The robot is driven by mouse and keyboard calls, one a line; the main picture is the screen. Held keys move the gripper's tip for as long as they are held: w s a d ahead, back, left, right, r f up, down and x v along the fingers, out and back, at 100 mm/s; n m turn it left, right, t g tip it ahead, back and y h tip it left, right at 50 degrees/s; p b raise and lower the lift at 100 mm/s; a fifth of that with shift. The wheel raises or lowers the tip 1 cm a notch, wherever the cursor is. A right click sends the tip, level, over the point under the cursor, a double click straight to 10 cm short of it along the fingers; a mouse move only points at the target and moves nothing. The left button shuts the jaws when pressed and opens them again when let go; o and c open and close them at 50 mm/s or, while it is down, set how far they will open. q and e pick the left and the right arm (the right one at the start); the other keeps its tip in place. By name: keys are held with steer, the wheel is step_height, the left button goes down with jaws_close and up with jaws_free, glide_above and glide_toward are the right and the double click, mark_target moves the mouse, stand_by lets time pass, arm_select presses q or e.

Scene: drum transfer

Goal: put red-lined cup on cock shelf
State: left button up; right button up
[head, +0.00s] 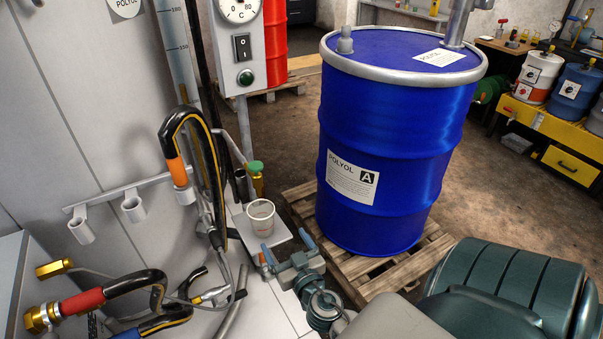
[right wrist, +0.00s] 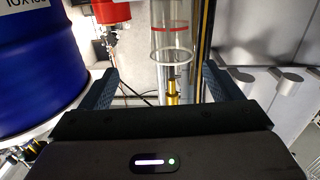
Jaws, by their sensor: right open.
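The pale cup (head: 261,218) stands upright on a small light shelf plate (head: 283,246) in the head view. My left gripper is not in view.
A large blue drum (head: 390,140) stands on a wooden pallet (head: 400,275) to the right. A black hose with an orange sleeve (head: 174,168) hangs left of the shelf, near wall holders (head: 133,208). More hoses (head: 150,290) lie at lower left. A gauge box (head: 240,45) is above.

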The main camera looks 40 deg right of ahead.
steer(key=s+d+f+g, duration=0.1)
steer(key=s+f+g, duration=0.3)
steer(key=f, duration=0.3)
steer(key=s+d+f+g, duration=0.1)
steer(key=s+f+g, duration=0.4)
steer(key=f, duration=0.3)
steer(key=s+a+f+n+g+y, duration=0.3)
steer(key=s+a+f+g+y, duration=0.1)
steer(key=s+a+f, duration=0.4)
steer(key=shift+s+f+n+g, duration=0.2)
steer(key=shift+s+n+g, duration=0.2)
steer(key=shift+s+g, duration=0.5)
